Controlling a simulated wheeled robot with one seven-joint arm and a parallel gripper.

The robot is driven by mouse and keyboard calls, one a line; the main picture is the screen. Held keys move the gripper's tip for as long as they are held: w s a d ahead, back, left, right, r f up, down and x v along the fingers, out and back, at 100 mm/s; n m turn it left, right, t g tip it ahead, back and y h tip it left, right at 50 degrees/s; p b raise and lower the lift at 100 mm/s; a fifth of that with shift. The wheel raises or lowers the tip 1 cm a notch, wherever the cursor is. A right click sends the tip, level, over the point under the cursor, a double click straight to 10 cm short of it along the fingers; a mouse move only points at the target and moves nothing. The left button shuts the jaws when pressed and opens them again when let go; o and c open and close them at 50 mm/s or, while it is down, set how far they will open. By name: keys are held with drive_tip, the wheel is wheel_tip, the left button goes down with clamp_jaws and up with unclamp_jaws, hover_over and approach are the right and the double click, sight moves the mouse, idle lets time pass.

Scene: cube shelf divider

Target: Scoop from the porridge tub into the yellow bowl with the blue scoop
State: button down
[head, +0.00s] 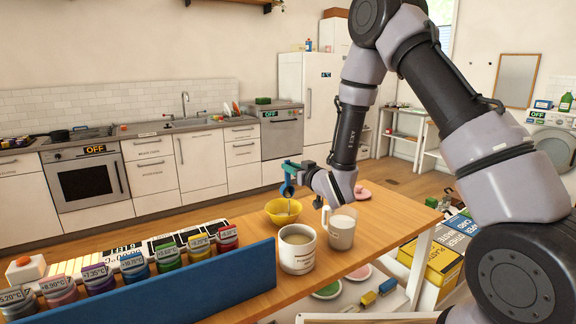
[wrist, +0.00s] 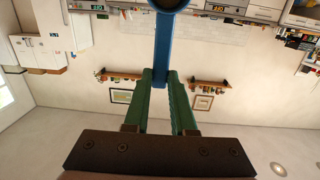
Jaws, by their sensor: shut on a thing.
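The blue scoop (head: 287,189) is in my gripper (head: 298,172), above the yellow bowl (head: 271,217). In the wrist view my gripper's green fingers (wrist: 160,85) are shut on the scoop's blue handle (wrist: 163,45); its round end is cut off at the top edge. A pale streak shows below the scoop, inside the bowl; I cannot tell whether it is falling porridge. The white porridge tub (head: 297,262) stands upright in front of the bowl, with beige content visible at its open top.
A jug with white content (head: 341,230) stands right of the tub. A blue divider (head: 190,288) and a row of labelled coloured jars (head: 166,257) lie to the left. A pink dish (head: 362,193) sits behind. The wooden tabletop (head: 395,225) is clear at right.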

drive_tip(key=s+d+f+t+y, duration=0.2)
drive_tip(key=s+d+t+y, duration=0.1)
drive_tip(key=s+t, duration=0.2)
drive_tip(key=shift+f+t+y, duration=0.3)
idle(0.4)
idle(2.0)
